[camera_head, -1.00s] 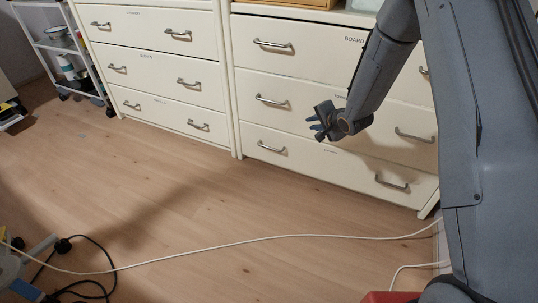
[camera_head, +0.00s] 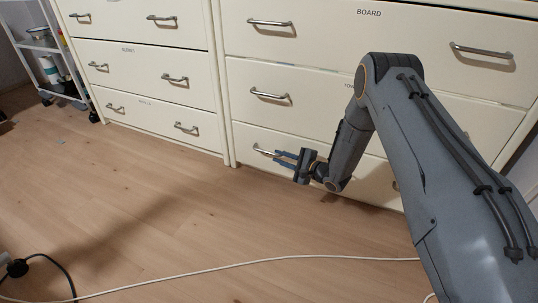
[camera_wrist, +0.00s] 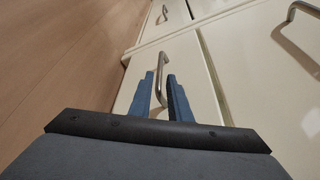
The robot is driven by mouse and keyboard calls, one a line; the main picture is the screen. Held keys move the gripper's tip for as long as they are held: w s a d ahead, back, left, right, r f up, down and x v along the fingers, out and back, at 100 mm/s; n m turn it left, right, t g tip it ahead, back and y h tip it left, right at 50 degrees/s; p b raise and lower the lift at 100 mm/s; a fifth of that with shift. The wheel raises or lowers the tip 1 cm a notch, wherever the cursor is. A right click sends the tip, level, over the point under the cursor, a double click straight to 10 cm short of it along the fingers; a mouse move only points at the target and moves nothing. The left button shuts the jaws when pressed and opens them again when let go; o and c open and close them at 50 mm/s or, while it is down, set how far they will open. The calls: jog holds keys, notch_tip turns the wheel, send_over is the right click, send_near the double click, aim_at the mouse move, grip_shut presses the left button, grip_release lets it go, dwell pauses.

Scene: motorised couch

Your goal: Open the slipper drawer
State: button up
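The bottom drawer (camera_head: 246,136) of the right white cabinet is shut. Its label is hidden behind my arm, so I cannot read whether it says slipper. Its left metal handle (camera_head: 262,150) is just in front of my gripper (camera_head: 281,158), whose blue fingers point left at it. In the wrist view, the fingers of my gripper (camera_wrist: 160,76) are apart, and the handle (camera_wrist: 161,64) shows between them. I cannot tell whether they touch it. The drawer's right handle is mostly hidden by my arm.
The drawers above, one labelled BOARD (camera_head: 368,13), are shut. A left cabinet (camera_head: 140,58) with shut drawers stands beside it. A white cable (camera_head: 250,262) crosses the wooden floor. A trolley (camera_head: 45,45) is at far left.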

aim_at(270, 153)
jog(key=b+x, duration=0.3)
jog(key=x, duration=0.4)
jog(key=shift+a+f, duration=0.1)
jog(key=shift+a, duration=0.05)
grip_shut()
